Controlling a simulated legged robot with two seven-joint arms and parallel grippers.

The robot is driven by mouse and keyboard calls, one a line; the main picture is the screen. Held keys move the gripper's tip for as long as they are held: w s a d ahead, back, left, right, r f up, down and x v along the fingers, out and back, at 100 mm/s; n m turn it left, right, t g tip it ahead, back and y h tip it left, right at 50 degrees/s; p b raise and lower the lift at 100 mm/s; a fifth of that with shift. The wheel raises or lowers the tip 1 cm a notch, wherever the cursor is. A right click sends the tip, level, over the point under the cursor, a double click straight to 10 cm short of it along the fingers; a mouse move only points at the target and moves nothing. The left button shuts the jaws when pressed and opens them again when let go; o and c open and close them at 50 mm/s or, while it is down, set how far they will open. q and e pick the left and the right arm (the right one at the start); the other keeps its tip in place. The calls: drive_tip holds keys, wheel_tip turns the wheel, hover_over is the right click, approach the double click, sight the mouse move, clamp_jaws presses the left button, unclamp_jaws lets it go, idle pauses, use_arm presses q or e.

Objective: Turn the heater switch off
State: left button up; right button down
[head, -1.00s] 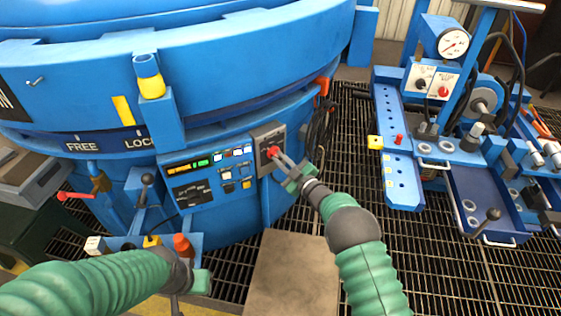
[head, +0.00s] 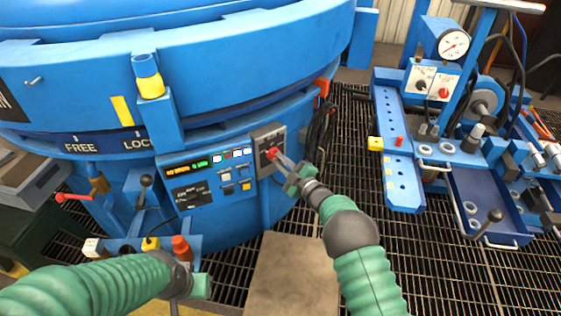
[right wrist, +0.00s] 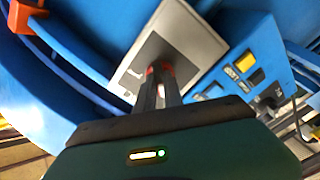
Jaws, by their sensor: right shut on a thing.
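The heater switch is a red knob (head: 271,153) on a grey switch plate (head: 266,137) at the right end of the furnace's control panel. My right gripper (head: 276,157) is shut on the red knob, its fingers pointing at the plate. In the right wrist view the grey plate (right wrist: 182,38) is tilted, and the fingers (right wrist: 158,84) meet a bit of red in front of it. The fingers hide most of the knob there, so its exact setting cannot be read. My left gripper (head: 182,285) is low at the left; its fingers do not show clearly.
The control panel (head: 205,180) with lit indicators and buttons is left of the switch. A shelf with an orange-red cone-like piece (head: 181,246) is near my left arm. A blue cart with a gauge (head: 453,44) stands at right. Grating floor lies between.

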drive_tip(key=c, duration=1.6)
unclamp_jaws()
drive_tip(key=shift+s+f, duration=0.15)
drive_tip(key=shift+f, duration=0.25)
drive_tip(key=shift+o, duration=0.7)
drive_tip(key=shift+r, duration=0.2)
drive_tip(key=p+v, duration=0.4)
drive_tip(key=v, duration=1.2)
drive_tip(key=shift+s+d+p, duration=0.25)
drive_tip(key=shift+s+p, duration=0.05)
